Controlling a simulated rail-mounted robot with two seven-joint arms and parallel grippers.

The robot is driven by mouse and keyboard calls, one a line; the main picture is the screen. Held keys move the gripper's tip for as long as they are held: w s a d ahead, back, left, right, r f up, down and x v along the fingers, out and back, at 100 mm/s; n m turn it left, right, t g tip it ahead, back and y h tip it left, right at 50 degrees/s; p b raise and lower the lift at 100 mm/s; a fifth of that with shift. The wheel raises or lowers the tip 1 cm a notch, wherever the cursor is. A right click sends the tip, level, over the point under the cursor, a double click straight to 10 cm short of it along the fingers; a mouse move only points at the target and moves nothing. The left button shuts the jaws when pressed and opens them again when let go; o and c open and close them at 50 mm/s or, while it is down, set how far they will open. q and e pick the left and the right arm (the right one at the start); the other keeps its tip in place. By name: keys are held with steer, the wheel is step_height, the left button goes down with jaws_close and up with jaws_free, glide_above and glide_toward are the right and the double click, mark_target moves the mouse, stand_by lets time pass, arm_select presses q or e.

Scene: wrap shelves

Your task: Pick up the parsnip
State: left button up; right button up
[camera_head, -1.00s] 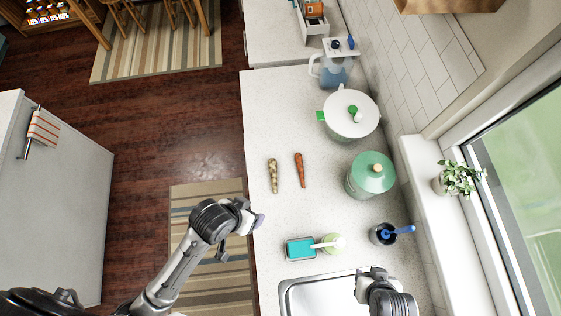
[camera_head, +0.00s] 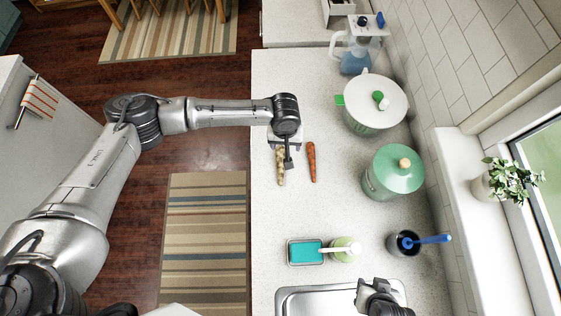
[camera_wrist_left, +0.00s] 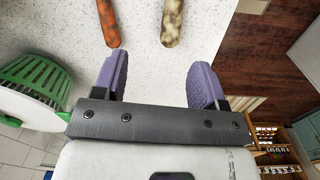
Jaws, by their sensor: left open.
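The parsnip (camera_head: 281,168), pale and mottled, lies on the white counter near its left edge. My left gripper (camera_head: 288,150) is over its upper end and hides part of it in the head view. In the left wrist view the parsnip (camera_wrist_left: 172,22) shows beyond the purple fingers, lined up with the gap between them but not in it. My left gripper (camera_wrist_left: 158,72) is open and empty. My right gripper (camera_head: 370,288) is at the bottom of the head view, over the sink edge; its fingers are not clear.
An orange carrot (camera_head: 312,162) lies close to the right of the parsnip. A white-lidded pot (camera_head: 375,103) and a green lidded pot (camera_head: 392,173) stand further right. A teal sponge tray (camera_head: 306,252) sits before the sink (camera_head: 310,303). The counter between is clear.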

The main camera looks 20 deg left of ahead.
arm_select(q)
steer(key=w+a+n, duration=0.1)
steer(key=w+a, duration=0.1)
steer(key=a, duration=0.1)
glide_above(281, 152)
step_height(281, 152, down, 7)
steer(key=shift+a+f, duration=0.1)
steer(key=shift+a, duration=0.05)
steer(key=shift+s+f, duration=0.2)
steer(key=shift+f, duration=3)
steer(key=c, duration=1)
steer(key=shift+r, duration=0.1)
